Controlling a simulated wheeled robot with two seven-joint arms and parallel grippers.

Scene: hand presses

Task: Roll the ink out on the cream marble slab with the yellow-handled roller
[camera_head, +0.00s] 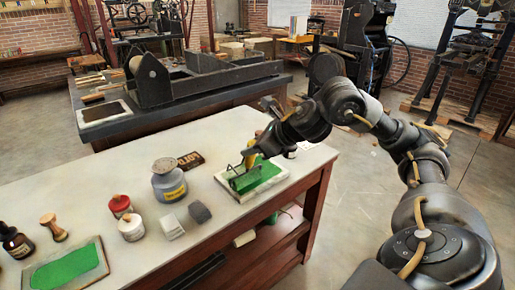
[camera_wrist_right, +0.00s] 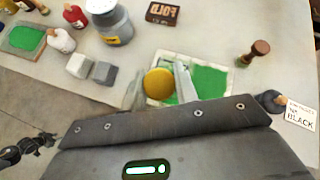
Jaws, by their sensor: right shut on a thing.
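The cream marble slab (camera_head: 273,185) lies near the table's right end, with a green ink patch on it; it also shows in the right wrist view (camera_wrist_right: 235,72). My right gripper (camera_head: 254,150) is above the slab, shut on the yellow-handled roller (camera_head: 248,160). The handle is upright and its round yellow end (camera_wrist_right: 158,83) faces the wrist camera. The roller's lower end is over the slab's left part; I cannot tell whether it touches the ink. My left gripper is outside the head view; a dark jointed part at the wrist view's lower left may be it.
A grey ink can (camera_head: 168,182), red jar (camera_head: 120,206), white jar (camera_head: 131,228) and two small blocks (camera_head: 171,227) stand left of the slab. A second slab with green ink (camera_head: 98,262) is at the front left. A wooden-handled stamp (camera_wrist_right: 256,53) stands beside the cream slab.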

